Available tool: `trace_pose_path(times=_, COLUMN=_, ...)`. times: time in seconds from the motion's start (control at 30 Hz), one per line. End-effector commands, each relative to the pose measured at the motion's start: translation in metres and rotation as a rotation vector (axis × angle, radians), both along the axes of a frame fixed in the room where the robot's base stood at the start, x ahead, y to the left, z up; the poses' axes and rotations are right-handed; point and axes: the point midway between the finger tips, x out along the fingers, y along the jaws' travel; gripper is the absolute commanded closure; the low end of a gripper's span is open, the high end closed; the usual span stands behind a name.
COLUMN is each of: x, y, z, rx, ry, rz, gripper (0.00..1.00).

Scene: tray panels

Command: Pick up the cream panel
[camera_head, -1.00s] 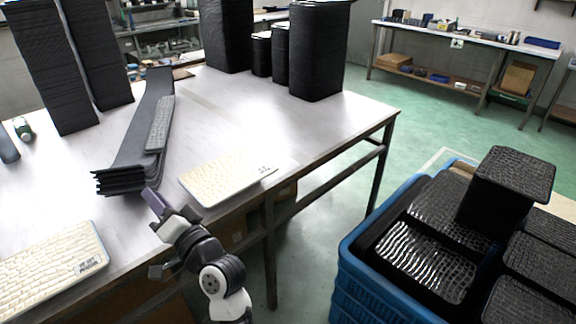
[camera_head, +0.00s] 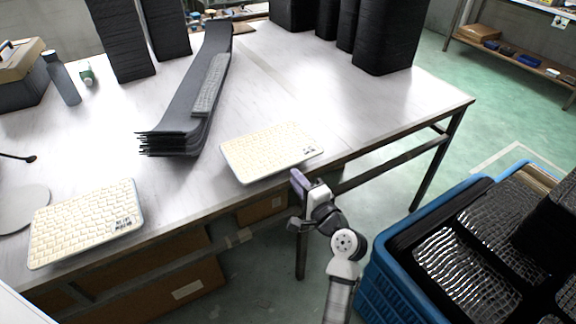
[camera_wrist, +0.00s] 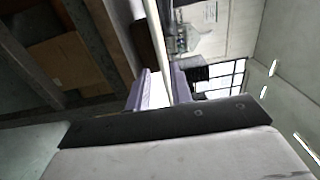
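Two cream panels with a block-like texture lie flat on the white table. One cream panel (camera_head: 270,150) is near the table's front edge at the middle. The other cream panel (camera_head: 85,222) is at the front left. My gripper (camera_head: 298,203) is just off the front edge, below and right of the middle panel, and touches neither panel. In the wrist view, my gripper's two purple fingers (camera_wrist: 162,78) stand apart with a pale edge showing between them. I cannot make out a cream panel's face there.
A stack of long dark panels (camera_head: 185,105) lies behind the middle panel. Tall black stacks (camera_head: 385,35) stand at the back of the table (camera_head: 185,205). A blue crate (camera_head: 400,290) with dark trays is at the right. A grey bottle (camera_head: 62,80) stands at left.

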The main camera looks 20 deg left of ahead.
Motion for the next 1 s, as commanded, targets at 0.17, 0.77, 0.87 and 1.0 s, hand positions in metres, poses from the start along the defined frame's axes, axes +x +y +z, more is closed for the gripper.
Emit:
trace_pose_path(times=0.17, x=0.016, y=0.022, z=0.001, rx=0.001, ry=-0.001, rz=0.002, gripper=0.78)
trace_pose_path(times=0.77, x=0.033, y=0.043, z=0.0, rx=0.0, ry=-0.001, rz=0.0, gripper=0.78)
trace_pose_path(times=0.87, x=0.033, y=0.043, z=0.0, rx=0.0, ry=-0.001, rz=0.0, gripper=0.81)
trace_pose_path(times=1.0, x=0.033, y=0.042, z=0.0, rx=0.0, ry=-0.001, rz=0.0, gripper=0.91)
